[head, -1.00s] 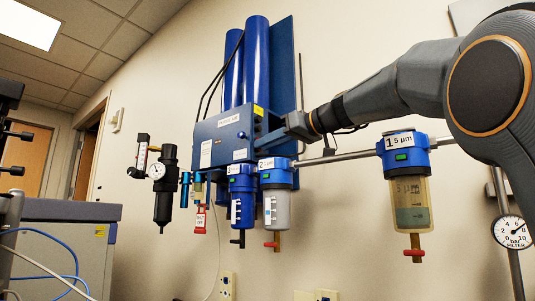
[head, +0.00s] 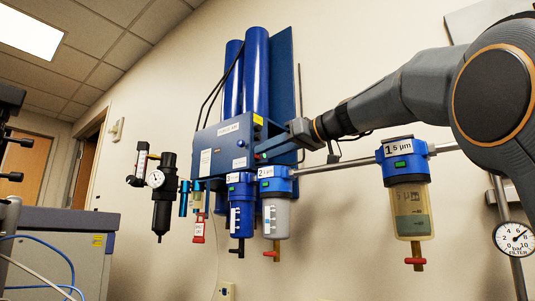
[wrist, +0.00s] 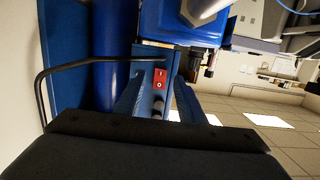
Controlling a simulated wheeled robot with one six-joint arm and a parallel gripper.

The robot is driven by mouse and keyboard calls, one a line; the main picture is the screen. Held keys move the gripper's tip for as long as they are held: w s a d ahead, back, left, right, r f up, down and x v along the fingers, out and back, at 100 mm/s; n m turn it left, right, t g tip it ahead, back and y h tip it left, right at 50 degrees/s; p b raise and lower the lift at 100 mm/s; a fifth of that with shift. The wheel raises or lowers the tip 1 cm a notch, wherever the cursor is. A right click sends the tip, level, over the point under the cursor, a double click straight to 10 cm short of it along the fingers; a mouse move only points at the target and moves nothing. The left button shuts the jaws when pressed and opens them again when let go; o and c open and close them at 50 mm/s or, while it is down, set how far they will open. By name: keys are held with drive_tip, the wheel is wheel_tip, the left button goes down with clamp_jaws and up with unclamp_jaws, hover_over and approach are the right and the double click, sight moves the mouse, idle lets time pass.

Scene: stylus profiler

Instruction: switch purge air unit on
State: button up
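The purge air unit is a blue box (head: 222,146) on the wall, below two tall blue cylinders, in the head view. My gripper (head: 268,150) reaches in from the right to the box's right side. In the wrist view a red rocker switch (wrist: 160,78) with I and O marks sits on the unit's blue side panel. The two blue fingers of my gripper (wrist: 158,92) stand apart on either side of the switch, with nothing held. I cannot tell whether the fingertips touch the panel. The switch is not visible in the head view.
Blue-topped filters (head: 276,188) hang below the box. A larger filter (head: 408,190) hangs on the pipe at right. A black regulator with a gauge (head: 156,180) is at left. A black bent tube (wrist: 75,68) runs beside my gripper in the wrist view.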

drive_tip(key=b+v, duration=0.2)
drive_tip(key=v, duration=0.4)
drive_tip(key=shift+s+d+r, duration=0.1)
drive_tip(key=shift+s+d, duration=0.1)
drive_tip(key=shift+d, duration=0.05)
